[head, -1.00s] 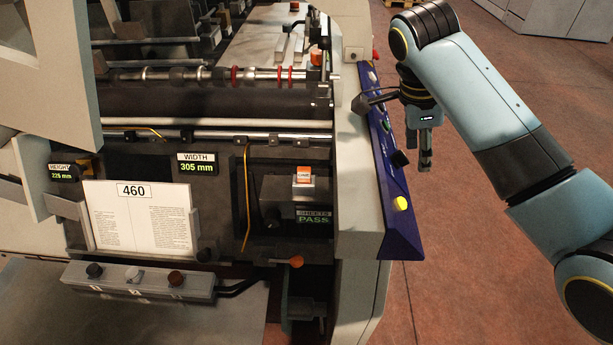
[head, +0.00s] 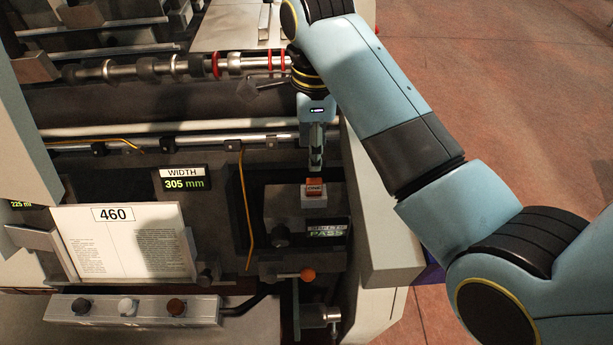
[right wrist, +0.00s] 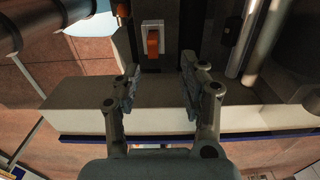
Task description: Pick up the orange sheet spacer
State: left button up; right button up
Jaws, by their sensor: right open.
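The orange sheet spacer (head: 314,186) is a small orange block with a pale label. It sits at a pale holder (head: 313,202) on top of the dark box above the green PASS display. My right gripper (head: 316,165) is just above the spacer in the head view, pointing down. In the right wrist view the orange spacer (right wrist: 153,44) shows upper centre, beyond my open, empty fingers (right wrist: 159,88). The fingers look apart from it. My left gripper is not in view.
An orange-knobbed lever (head: 307,274) sticks out below the box. A metal roller shaft (head: 180,68) and bar (head: 200,140) run behind it. A yellow cable (head: 246,210) hangs to its left. The pale machine side panel (head: 385,245) stands to its right.

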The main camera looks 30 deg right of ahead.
aim_at(314, 181)
jog(key=f, duration=0.3)
jog(key=shift+s+f, duration=0.2)
jog(key=shift+s, duration=0.15)
jog(key=shift+f, duration=0.3)
jog(key=f, duration=0.2)
jog(key=f+p, duration=0.1)
jog(key=shift+s+a+f, duration=0.15)
jog(key=shift+s+f, duration=0.05)
jog(key=shift+f, duration=0.15)
jog(key=shift+f+p, duration=0.3)
jog(key=shift+f, duration=0.25)
jog(key=c, duration=0.4)
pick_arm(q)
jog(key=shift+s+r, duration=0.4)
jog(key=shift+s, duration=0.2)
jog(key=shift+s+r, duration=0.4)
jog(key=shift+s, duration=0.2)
pick_arm(e)
grip_shut()
